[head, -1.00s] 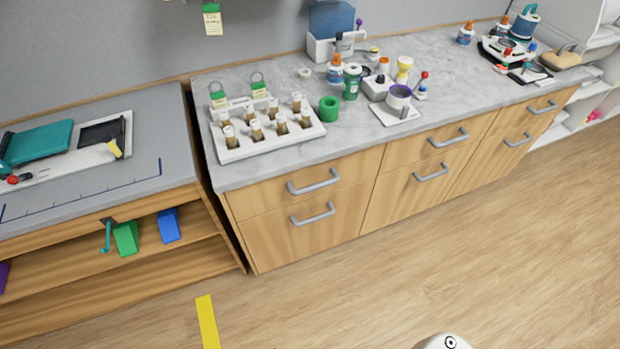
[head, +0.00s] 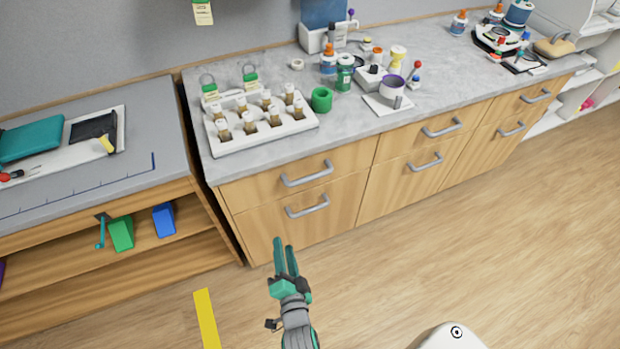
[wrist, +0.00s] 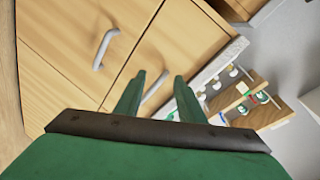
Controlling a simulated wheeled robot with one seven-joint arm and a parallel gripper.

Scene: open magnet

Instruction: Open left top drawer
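The left top drawer (head: 258,190) is a wooden front under the marble counter, closed, with a grey bar handle (head: 307,174). The drawer below it (head: 262,228) is also closed, with its own grey handle (head: 308,206). My gripper (head: 284,243) is in front of the lower part of the left drawers, below both handles in the head view, and touches neither as far as I can tell. In the wrist view its two green fingers (wrist: 158,95) are apart with nothing held. A drawer handle (wrist: 154,86) shows between and beyond them, and another handle (wrist: 105,48) is to the left.
The counter (head: 350,130) holds a white rack of vials (head: 262,138), a green ring (head: 321,100) and several bottles. A lower shelf unit (head: 60,245) stands to the left. The wooden floor in front is clear, with a yellow strip (head: 206,320).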

